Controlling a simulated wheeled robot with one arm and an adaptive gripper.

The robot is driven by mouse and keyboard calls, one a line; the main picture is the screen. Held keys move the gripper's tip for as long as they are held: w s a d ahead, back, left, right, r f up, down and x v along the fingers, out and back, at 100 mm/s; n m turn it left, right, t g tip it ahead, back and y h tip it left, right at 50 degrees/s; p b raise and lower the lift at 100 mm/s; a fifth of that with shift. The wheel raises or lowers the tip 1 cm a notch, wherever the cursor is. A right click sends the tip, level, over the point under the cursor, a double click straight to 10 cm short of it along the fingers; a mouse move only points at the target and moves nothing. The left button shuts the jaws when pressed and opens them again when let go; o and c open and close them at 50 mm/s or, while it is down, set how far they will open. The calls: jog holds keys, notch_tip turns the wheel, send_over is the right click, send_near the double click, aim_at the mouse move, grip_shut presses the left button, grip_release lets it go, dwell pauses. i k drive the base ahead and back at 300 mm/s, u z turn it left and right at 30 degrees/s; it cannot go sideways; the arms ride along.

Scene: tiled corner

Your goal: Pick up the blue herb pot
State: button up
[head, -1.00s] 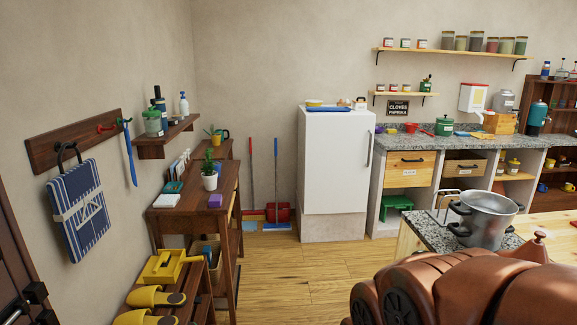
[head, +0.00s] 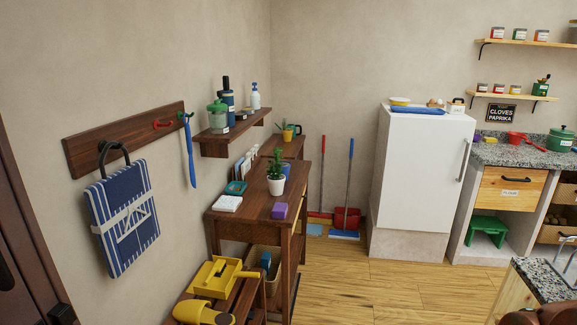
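I cannot make out a clear blue herb pot. A white pot with a green plant (head: 276,184) stands on the brown wooden table (head: 246,208) by the left wall. A small blue thing (head: 286,170) shows just behind it, partly hidden, and I cannot tell what it is. A yellow pot with a plant (head: 287,136) stands further back on another wooden top.
A purple block (head: 279,211) and a white book (head: 227,203) lie on the table. A yellow caddy (head: 218,276) sits on a low rack in front. A wall shelf (head: 230,138) holds bottles. The white fridge (head: 420,180) stands right; wooden floor (head: 395,290) between is clear.

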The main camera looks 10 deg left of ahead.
aim_at(287, 166)
jog(key=i, duration=2.85)
jog(key=u, duration=2)
jog(key=i, duration=0.5)
